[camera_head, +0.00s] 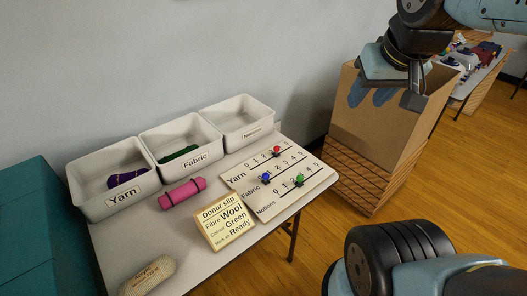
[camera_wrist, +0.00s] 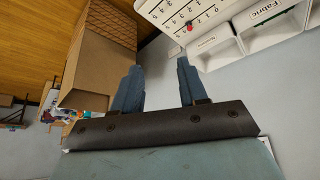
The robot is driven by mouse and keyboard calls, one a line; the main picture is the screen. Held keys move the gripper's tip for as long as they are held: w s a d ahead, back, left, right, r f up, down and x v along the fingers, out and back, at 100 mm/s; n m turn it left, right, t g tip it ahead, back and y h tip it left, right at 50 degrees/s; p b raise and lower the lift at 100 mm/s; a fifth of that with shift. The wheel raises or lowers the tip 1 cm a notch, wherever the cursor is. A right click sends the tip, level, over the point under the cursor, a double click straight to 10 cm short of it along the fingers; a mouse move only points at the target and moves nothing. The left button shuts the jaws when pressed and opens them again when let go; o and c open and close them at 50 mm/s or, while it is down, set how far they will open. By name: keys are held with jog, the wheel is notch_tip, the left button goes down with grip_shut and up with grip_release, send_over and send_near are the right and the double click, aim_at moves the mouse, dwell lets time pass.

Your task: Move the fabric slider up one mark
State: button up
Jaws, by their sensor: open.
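The white slider board (camera_head: 245,180) lies at the right end of the table, with rows marked Yarn, Fabric and Notions. The blue fabric slider (camera_head: 265,177) sits near the low left end of its row; its exact mark is too small to tell. The red yarn slider (camera_head: 277,150) and green notions slider (camera_head: 299,180) are on the other rows. My gripper (camera_head: 371,100) is open and empty, up and right of the board and apart from it. In the wrist view, its fingers (camera_wrist: 158,72) are spread, with part of the board (camera_wrist: 172,14) beyond them.
Bins marked Yarn (camera_head: 122,203), Fabric (camera_head: 196,160) and Notions (camera_head: 250,134) stand along the wall. A pink roll (camera_head: 182,194), donor slip (camera_head: 228,224) and beige rounded object (camera_head: 147,276) lie on the table. A tall cardboard box (camera_head: 375,135) stands beside the table.

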jog(key=shift+w+a, duration=0.1)
jog(key=shift+w, duration=0.25)
jog(key=shift+o, duration=0.7)
jog(key=shift+w, duration=0.25)
jog(key=n+g, duration=0.6)
jog(key=n, duration=1.1)
send_over(266, 178)
jog(key=w+d, duration=0.2)
jog(key=d, duration=0.2)
notch_tip(266, 178, down, 15)
jog(key=w+a+f+n+g, duration=0.2)
jog(key=a+f+n, duration=0.35)
jog(key=f, duration=0.35)
jog(key=shift+h, duration=0.4)
jog(key=x, duration=1.3)
jog(key=shift+w+d+f, duration=0.15)
jog(key=shift+w+d, duration=0.05)
jog(key=shift+w, duration=0.05)
